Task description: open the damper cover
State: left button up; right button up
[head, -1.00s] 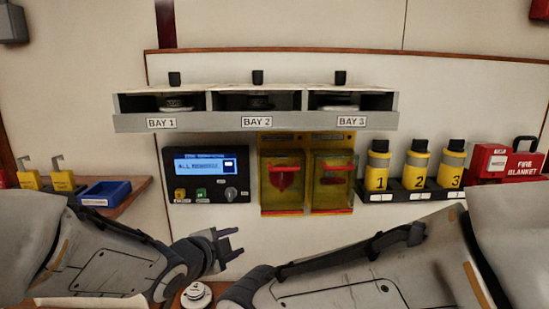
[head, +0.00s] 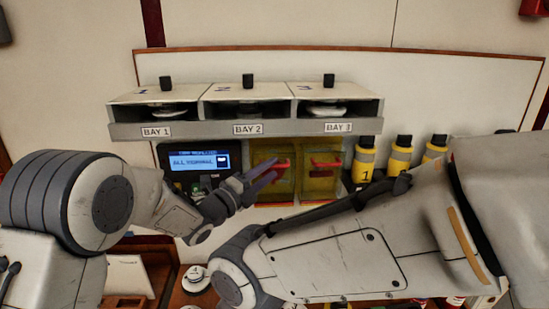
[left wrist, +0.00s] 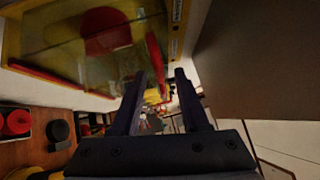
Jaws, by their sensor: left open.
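Two yellow-framed, see-through covers hang side by side below the bays in the head view: a left cover (head: 262,158) and a right cover (head: 322,183). Their labels are not readable, so I cannot tell which is the damper cover. Red parts show at both. My left gripper (head: 268,177) is open and empty, in front of the left cover's lower part. In the left wrist view, my open fingers (left wrist: 158,76) point past a clear cover (left wrist: 60,45) with a red edge and a round red part behind it. Contact cannot be told.
A three-bay shelf (head: 245,130) juts out above the covers. A panel with a lit screen (head: 195,161) is left of them. Yellow bottles (head: 400,160) stand at right. My right forearm crosses in front, below the covers.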

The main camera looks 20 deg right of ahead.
pick_arm(q)
jog(key=shift+p+x, duration=0.4)
jog(key=shift+x, duration=0.85)
grip_shut()
dwell(0.5)
